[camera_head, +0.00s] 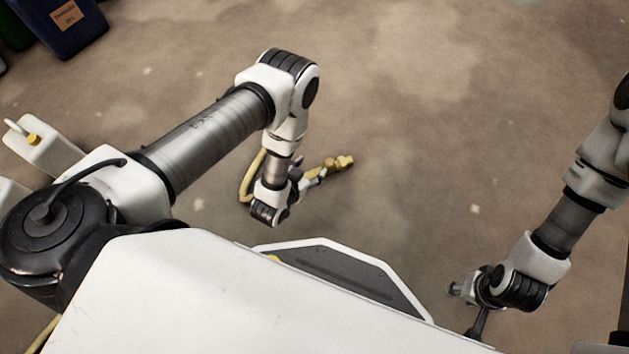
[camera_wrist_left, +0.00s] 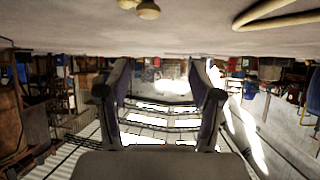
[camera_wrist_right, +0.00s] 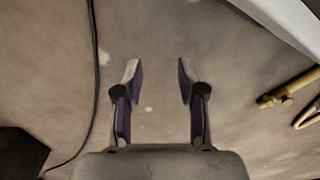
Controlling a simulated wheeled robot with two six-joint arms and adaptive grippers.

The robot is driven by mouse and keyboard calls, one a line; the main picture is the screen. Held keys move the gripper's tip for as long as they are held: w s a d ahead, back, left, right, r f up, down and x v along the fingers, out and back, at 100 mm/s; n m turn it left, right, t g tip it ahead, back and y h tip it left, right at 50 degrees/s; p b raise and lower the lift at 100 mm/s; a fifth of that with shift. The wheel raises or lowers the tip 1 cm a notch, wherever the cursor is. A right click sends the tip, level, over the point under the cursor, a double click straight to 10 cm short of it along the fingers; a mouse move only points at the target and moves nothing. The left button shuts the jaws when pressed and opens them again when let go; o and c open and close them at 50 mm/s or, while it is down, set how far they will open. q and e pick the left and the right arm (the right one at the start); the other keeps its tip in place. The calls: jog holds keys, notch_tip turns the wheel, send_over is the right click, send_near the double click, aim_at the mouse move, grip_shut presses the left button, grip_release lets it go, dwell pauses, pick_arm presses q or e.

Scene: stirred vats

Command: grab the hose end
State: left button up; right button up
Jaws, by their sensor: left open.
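The yellow hose (camera_head: 248,178) lies on the floor, partly hidden behind my left forearm and wrist. Its brass hose end (camera_head: 341,162) shows just beyond my left gripper (camera_head: 312,179). In the left wrist view, which is upside down, the open left gripper (camera_wrist_left: 160,72) is empty, and the hose end (camera_wrist_left: 148,9) is at the top edge, apart from the fingers. My right gripper (camera_head: 461,288) is far to the right of the hose. The right wrist view shows it (camera_wrist_right: 160,75) open and empty, with the hose end (camera_wrist_right: 288,88) at the right edge.
A dark blue container (camera_head: 62,25) with a label stands at the top left. A black cable (camera_wrist_right: 95,85) runs along the floor in the right wrist view. Open brown floor (camera_head: 430,110) lies between the arms and beyond the hose end.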

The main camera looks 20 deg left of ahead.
pick_arm(q)
jog(key=t+b, duration=0.1)
jog(key=b, duration=0.2)
send_near(329, 162)
jog(key=f, duration=0.1)
jog(key=w+f, duration=0.1)
jog(key=shift+w+a+f, duration=0.35)
jog(key=shift+f, duration=0.05)
jog(key=shift+w+d+f+b, duration=0.15)
jog(key=shift+w+b, duration=0.05)
jog(key=shift+b, duration=0.3)
jog(key=shift+t+h, duration=0.3)
jog(key=b+x, duration=0.1)
jog(key=x, duration=0.1)
jog(key=b+x, duration=0.4)
jog(key=x, duration=0.1)
jog(key=shift+w+d+r, duration=0.15)
jog(key=shift+d+r, duration=0.1)
jog(key=shift+w+r, duration=0.15)
jog(key=shift+r, duration=0.05)
grip_shut()
pick_arm(e)
notch_tip(329, 162, down, 13)
jog(key=w, duration=0.1)
jog(key=shift+w+r, duration=0.15)
jog(key=shift+w, duration=0.05)
